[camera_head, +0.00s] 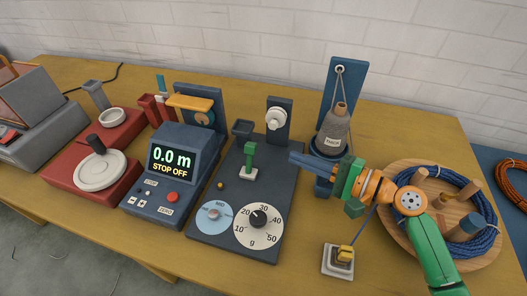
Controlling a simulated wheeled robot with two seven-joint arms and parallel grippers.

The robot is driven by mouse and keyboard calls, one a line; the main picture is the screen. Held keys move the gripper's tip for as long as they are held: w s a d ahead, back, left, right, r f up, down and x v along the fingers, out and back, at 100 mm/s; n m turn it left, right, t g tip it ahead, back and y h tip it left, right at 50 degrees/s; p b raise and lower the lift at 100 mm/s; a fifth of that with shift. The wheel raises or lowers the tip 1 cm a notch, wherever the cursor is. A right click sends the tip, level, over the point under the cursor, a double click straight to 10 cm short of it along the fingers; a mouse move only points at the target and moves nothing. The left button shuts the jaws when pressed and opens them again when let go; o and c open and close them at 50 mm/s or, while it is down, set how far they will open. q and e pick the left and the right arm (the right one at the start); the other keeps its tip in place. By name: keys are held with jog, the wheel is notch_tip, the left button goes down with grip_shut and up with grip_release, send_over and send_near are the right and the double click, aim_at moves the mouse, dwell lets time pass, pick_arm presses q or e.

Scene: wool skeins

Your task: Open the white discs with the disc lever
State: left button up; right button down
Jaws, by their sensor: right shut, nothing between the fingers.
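The white discs (277,115) sit on a dark upright plate at the back of a dark slate panel. Whether they touch or stand apart is too small to tell. A green upright lever (251,153) stands on a small pale base in front of them and looks like the disc lever. My right gripper (294,159) reaches in from the lower right over the panel's right edge. Its blue fingers are shut and empty, pointing left at the green lever, with a gap between. My left gripper is not in view.
A grey yarn cone (334,128) on a blue stand is just behind my right gripper. A wooden tray (398,166) with blue wool lies right, under my arm. A yellow-topped switch (344,254) stands in front. The counter box (172,165) reads 0.0 m, STOP OFF.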

aim_at(250, 158)
jog(key=shift+w+a, duration=0.25)
jog(key=shift+a, duration=0.1)
jog(key=p+x, duration=0.1)
jog(key=x, duration=0.8)
jog(key=shift+a, duration=0.1)
